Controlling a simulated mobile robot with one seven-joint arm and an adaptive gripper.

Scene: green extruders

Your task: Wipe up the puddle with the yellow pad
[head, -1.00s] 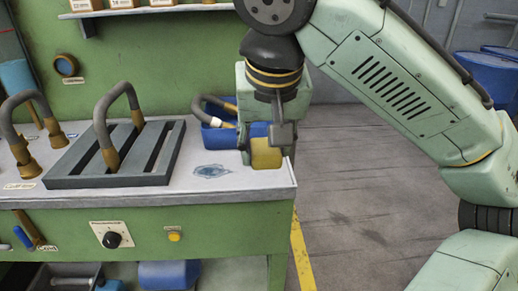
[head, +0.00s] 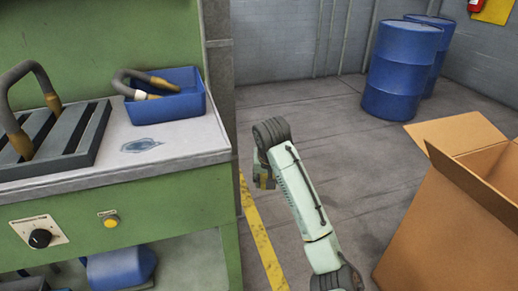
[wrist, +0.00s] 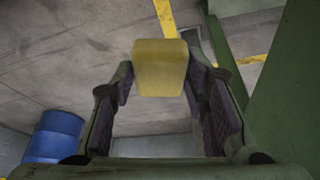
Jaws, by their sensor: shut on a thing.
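The puddle (head: 142,145) is a small bluish-grey wet patch on the bench top, right of the slatted grey rack, in the head view. My gripper (head: 264,180) is off the bench's right end, over the floor side, clear of the puddle. In the wrist view the yellow pad (wrist: 160,68) is a block between the fingers, and my gripper is shut on it. In the head view the pad is mostly hidden by the gripper and too small to make out well.
The green bench (head: 150,205) has a pale top with a slatted rack (head: 70,140) and a blue bin (head: 170,97) holding a hose. A large open cardboard box (head: 450,220) stands at right. Blue drums (head: 400,70) stand behind. Floor between bench and box is clear.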

